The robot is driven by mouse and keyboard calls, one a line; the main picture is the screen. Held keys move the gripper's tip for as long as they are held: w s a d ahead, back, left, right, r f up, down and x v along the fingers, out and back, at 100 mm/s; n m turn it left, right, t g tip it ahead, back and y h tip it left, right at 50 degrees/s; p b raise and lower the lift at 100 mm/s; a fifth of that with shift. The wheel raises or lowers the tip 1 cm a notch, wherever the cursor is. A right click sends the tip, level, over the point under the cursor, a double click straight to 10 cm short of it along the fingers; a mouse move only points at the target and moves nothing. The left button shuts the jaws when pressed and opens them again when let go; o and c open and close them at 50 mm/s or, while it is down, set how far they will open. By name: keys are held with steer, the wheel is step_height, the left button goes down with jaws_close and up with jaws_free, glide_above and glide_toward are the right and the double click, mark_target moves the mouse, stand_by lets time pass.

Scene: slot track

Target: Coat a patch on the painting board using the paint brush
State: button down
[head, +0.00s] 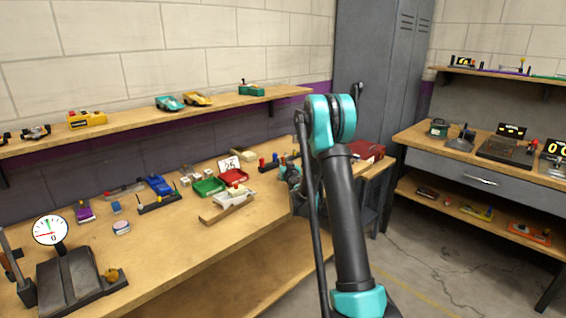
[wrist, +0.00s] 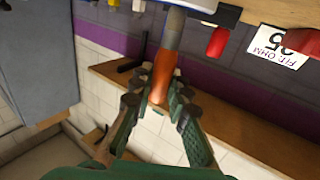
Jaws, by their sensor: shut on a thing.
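My gripper (wrist: 158,100) is shut on the paint brush (wrist: 164,72), whose orange-brown handle sits between the green fingers in the wrist view. The brush's darker front part points to the top of that view, towards a pale edge (wrist: 196,4); its bristles cannot be made out. In the head view my gripper (head: 291,172) is small and partly hidden behind my arm, at the right end of the workbench. I cannot tell for sure which thing is the painting board; a white block-like thing (head: 233,197) lies on a wooden strip on the bench, left of my gripper.
The workbench (head: 165,240) holds green (head: 208,186) and red (head: 234,177) trays, a number card (head: 229,164) and a dial gauge (head: 51,231). A shelf (head: 150,114) with toy cars runs above. A red box (head: 366,149) stands right of my arm. The bench's front is clear.

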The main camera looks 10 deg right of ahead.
steer(key=shift+r, duration=3.45)
steer(key=s+d+f+m+h, duration=0.15)
steer(key=s+d+f, duration=0.25)
steer(key=s, duration=0.6)
steer(key=shift+n, duration=0.25)
steer(key=w+a+r, duration=0.1)
steer(key=w, duration=0.2)
steer(key=w+a+r, duration=0.1)
steer(key=w, duration=0.2)
steer(key=w+a+r, duration=0.1)
steer(key=w+a, duration=0.1)
steer(key=w, duration=0.2)
steer(key=shift+r, duration=0.4)
steer(key=shift+f, duration=2.9)
steer(key=shift+f, duration=0.5)
steer(key=shift+r, duration=0.1)
steer(key=shift+r, duration=3.4)
